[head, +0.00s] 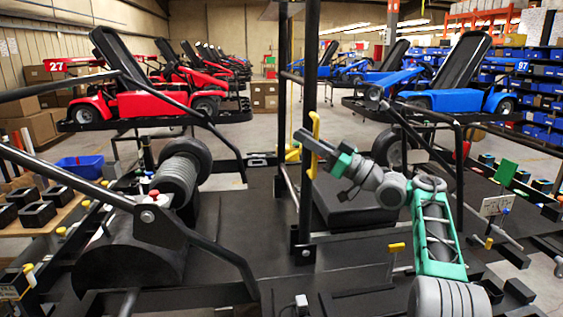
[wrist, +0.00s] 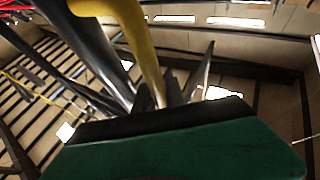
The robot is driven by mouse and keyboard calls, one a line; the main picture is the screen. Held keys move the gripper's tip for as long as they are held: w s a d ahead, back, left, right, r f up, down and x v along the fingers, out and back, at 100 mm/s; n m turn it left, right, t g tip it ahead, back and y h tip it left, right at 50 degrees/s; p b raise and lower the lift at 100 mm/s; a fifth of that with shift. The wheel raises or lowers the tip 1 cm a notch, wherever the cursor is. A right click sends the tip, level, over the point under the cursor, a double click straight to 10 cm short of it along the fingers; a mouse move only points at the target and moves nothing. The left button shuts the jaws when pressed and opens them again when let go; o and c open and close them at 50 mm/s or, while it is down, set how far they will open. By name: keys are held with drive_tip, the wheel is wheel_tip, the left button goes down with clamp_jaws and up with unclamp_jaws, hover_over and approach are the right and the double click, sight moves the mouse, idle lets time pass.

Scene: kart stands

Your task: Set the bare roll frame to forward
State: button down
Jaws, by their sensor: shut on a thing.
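A bare black roll frame (head: 308,110) stands upright in the middle of the head view, with tall posts rising past the top edge. A bent yellow handle (head: 316,125) sits beside its nearer post. My gripper (head: 312,146) is at the handle, at the end of my green and grey arm coming from the right. In the wrist view the yellow handle (wrist: 140,40) runs down to the dark fingers (wrist: 162,95), which are shut on it. The exact contact is partly hidden. Dark posts run beside the handle there.
A black roller assembly (head: 130,245) with long bars fills the left foreground. Red karts (head: 150,100) stand on racks at the left and blue karts (head: 450,95) at the right. Small black blocks (head: 40,213) lie on a bench at the left. Dark matting (head: 350,245) lies around the frame.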

drive_tip(key=w+d+m+t+y+b, duration=0.1)
drive_tip(key=d+m+t, duration=0.1)
drive_tip(key=d, duration=0.5)
drive_tip(key=shift+f, duration=0.15)
drive_tip(key=shift+w+d, duration=0.1)
drive_tip(key=shift+w, duration=0.05)
drive_tip(key=c, duration=1.6)
unclamp_jaws()
drive_tip(key=shift+d+f+m, duration=0.1)
drive_tip(key=shift+d+m, duration=0.2)
drive_tip(key=shift+o, duration=0.7)
drive_tip(key=shift+a, duration=0.1)
drive_tip(key=shift+o, duration=0.3)
drive_tip(key=shift+a, duration=0.15)
drive_tip(key=b+v, duration=0.7)
drive_tip(key=shift+s+d+f, duration=0.2)
drive_tip(key=shift+d+f, duration=0.05)
